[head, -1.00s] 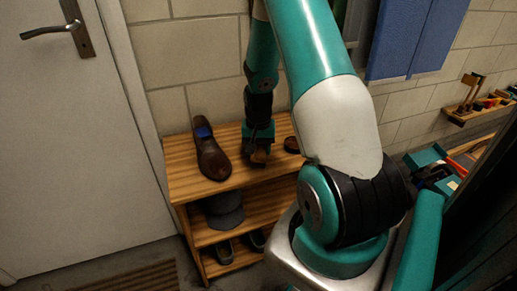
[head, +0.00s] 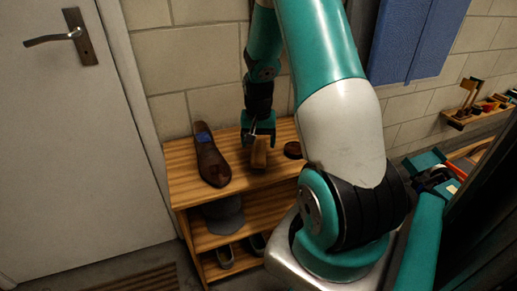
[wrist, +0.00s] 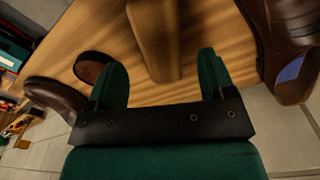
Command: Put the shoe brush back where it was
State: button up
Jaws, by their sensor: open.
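The shoe brush (head: 260,151), a brown wooden block, is on the top board of the wooden shoe rack (head: 190,160), between a brown shoe and a round brown tin. My gripper (head: 258,138) is right at it, pointing down. In the wrist view the brush (wrist: 155,40) shows between and beyond the two spread green fingers (wrist: 161,62), with visible gaps on both sides. The fingers are open and hold nothing. The brush's underside is hidden, so I cannot tell its exact contact with the board.
The brown shoe (head: 210,160) with a blue lining stands left of the brush. The round tin (head: 293,150) is close on the right. Another brown shoe (wrist: 55,100) shows in the wrist view. A grey cap (head: 225,213) and shoes (head: 226,256) lie on lower boards.

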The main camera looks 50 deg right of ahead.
aim_at(258, 153)
notch_tip(258, 153, up, 7)
jog(key=p, duration=0.1)
jog(key=a+r+n+t+y, duration=0.1)
jog(key=a+r+n, duration=0.35)
jog(key=a, duration=0.65)
jog(key=a+r+n+y, duration=0.1)
jog(key=a+r+n, duration=0.35)
jog(key=a, duration=0.75)
jog(key=s+a+r+n+g+y, duration=0.1)
jog(key=s+a+r+n+y, duration=0.1)
jog(key=s+a+r+n, duration=0.3)
jog(key=s+a+n, duration=0.4)
jog(key=s+a, duration=0.5)
jog(key=shift+s+a+r+y, duration=0.2)
jog(key=shift+s+a+y, duration=0.05)
jog(key=shift+s+y, duration=0.1)
notch_tip(258, 153, up, 17)
jog(key=p, duration=1.6)
jog(key=shift+f+p, duration=0.2)
jog(key=shift+p, duration=0.1)
